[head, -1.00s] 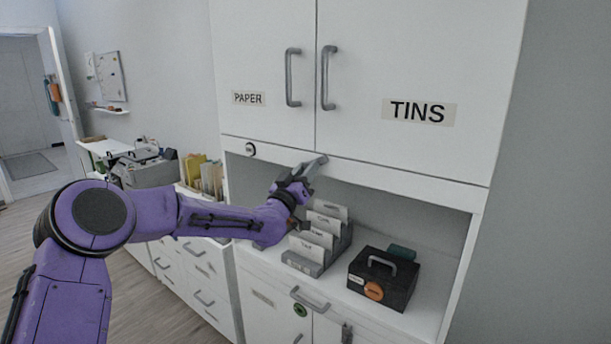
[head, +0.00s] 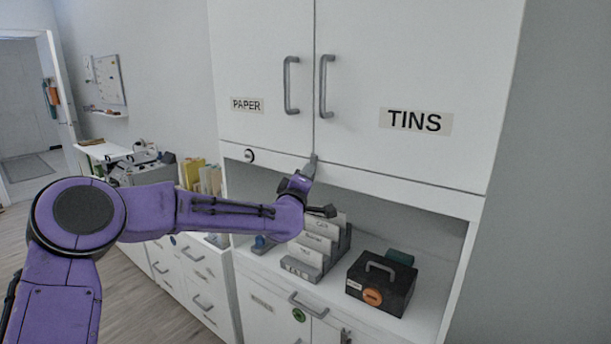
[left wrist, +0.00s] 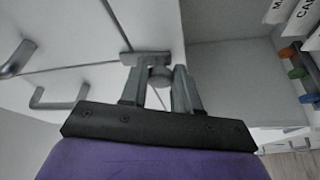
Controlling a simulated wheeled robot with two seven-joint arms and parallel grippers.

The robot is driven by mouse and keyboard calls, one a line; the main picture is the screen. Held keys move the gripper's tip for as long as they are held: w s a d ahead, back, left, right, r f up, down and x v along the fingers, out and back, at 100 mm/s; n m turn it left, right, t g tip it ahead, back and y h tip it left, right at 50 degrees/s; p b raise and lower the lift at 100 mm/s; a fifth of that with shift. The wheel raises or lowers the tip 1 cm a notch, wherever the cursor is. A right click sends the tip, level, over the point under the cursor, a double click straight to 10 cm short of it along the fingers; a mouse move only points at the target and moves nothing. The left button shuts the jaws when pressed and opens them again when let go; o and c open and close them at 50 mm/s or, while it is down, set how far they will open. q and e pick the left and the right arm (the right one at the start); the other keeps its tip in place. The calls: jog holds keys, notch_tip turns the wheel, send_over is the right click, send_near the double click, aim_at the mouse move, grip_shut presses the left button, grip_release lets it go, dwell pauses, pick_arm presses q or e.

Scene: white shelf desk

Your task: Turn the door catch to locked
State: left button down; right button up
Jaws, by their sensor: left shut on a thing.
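The door catch (head: 313,158) is a small grey bar at the bottom edge of the upper cabinet doors, where they meet. It stands upright in the head view, its upper end over the seam. My left gripper (head: 308,171) is shut on the catch from below. The PAPER door (head: 262,60) and TINS door (head: 420,70) are closed. My right gripper is out of view.
A grey card rack (head: 305,268) and a black box with a handle (head: 381,282) stand on the shelf below my left gripper. A round black-and-white disc (head: 249,156) is on the rail at left. Files (head: 200,175) stand on the left counter.

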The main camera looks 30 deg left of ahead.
pick_arm(q)
jog(key=shift+r+n+g, duration=0.1)
jog(key=shift+n+g, duration=0.2)
jog(key=shift+n, duration=0.5)
jog(key=c, duration=0.8)
grip_release()
jog(key=b+v, duration=0.3)
jog(key=v, duration=0.7)
jog(key=shift+s+d+b, duration=0.1)
jog(key=shift+s+b, duration=0.15)
jog(key=shift+b, duration=0.05)
